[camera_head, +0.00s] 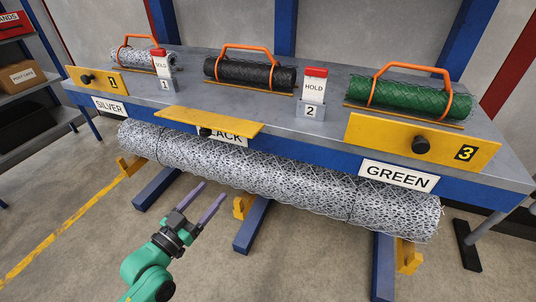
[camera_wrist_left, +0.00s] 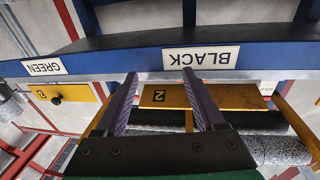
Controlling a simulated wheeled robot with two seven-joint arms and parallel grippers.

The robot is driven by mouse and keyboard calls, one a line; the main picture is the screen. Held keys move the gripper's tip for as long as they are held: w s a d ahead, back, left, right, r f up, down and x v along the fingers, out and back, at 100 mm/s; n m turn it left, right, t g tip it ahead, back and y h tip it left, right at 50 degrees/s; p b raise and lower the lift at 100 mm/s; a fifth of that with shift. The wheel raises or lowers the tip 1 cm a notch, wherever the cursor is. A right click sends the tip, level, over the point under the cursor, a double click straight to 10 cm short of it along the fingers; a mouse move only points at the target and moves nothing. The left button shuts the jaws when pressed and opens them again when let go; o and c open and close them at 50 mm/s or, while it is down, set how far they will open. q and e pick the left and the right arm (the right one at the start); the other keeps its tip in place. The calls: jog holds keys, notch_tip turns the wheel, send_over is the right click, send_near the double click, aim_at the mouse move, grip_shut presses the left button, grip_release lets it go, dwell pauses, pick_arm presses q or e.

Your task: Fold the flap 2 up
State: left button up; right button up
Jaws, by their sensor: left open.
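Flap 2 (camera_head: 208,121) is a yellow plate at the middle of the bench's front edge. It juts outward, close to level, above the partly covered BLACK label, with a dark knob (camera_head: 205,132) under its front. The wrist view, which is upside down, shows flap 2 (camera_wrist_left: 165,96) with its number between my finger lines. My left gripper (camera_head: 213,191) is open and empty, in front of the bench, below and apart from flap 2. Its fingers also show in the wrist view (camera_wrist_left: 160,78). My right gripper is not in view.
Flap 1 (camera_head: 97,81) and flap 3 (camera_head: 423,143) stand upright with black knobs. A long wire mesh roll (camera_head: 270,178) lies below the bench front, behind my gripper.

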aim_at(205, 132)
pick_arm(q)
jog(key=w+a+r+n+t+y, duration=0.1)
jog(key=a+r+n+t, duration=0.1)
jog(key=a+r+t, duration=0.35)
jog(key=shift+g, duration=0.45)
jog(key=x, duration=1.4)
jog(key=shift+w+a+f, duration=0.25)
jog(key=shift+w+a, duration=0.1)
jog(key=shift+w, duration=0.05)
grip_shut()
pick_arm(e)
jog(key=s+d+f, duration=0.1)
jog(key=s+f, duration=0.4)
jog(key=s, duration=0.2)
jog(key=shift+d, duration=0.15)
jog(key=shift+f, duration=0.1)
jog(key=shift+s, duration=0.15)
